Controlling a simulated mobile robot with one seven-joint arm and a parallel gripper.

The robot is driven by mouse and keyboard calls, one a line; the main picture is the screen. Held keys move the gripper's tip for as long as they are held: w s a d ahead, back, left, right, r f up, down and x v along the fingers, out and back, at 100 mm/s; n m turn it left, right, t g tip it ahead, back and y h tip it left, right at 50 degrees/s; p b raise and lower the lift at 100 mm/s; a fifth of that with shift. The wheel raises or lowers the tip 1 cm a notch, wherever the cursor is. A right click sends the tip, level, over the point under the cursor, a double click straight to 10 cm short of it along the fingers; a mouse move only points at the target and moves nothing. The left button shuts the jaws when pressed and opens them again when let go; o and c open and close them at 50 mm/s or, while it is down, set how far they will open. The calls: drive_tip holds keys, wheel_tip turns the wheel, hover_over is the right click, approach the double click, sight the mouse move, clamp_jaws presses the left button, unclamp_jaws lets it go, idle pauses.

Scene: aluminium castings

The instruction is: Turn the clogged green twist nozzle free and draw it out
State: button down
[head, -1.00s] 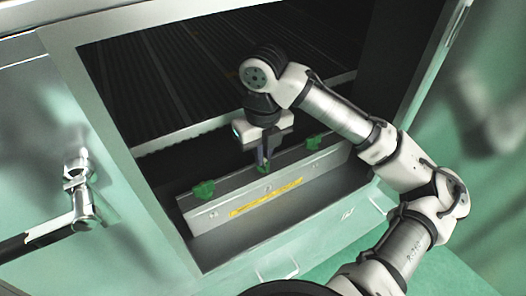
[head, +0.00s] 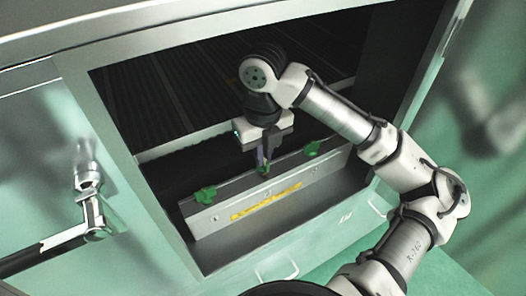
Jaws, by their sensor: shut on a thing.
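Three green twist nozzles sit in a row along the top edge of a grey metal bar (head: 232,206) with a yellow strip. The left nozzle (head: 206,195) and the right nozzle (head: 312,149) stand clear of my arm. My gripper (head: 264,170) points down at the middle nozzle (head: 265,173) and is shut on it. The fingers hide much of this nozzle. It appears still at the bar's top edge; I cannot tell whether it is seated or loose.
The bar stands just inside the opening of a pale green cabinet (head: 120,150). A dark ribbed bed (head: 180,90) lies behind it. A metal handle (head: 92,205) sticks out at the left. The cabinet's frame surrounds my arm's reach.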

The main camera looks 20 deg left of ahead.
wheel_tip(320, 180, up, 3)
drive_tip(key=p, duration=0.2)
drive_tip(key=shift+p, duration=0.3)
drive_tip(key=shift+r, duration=0.8)
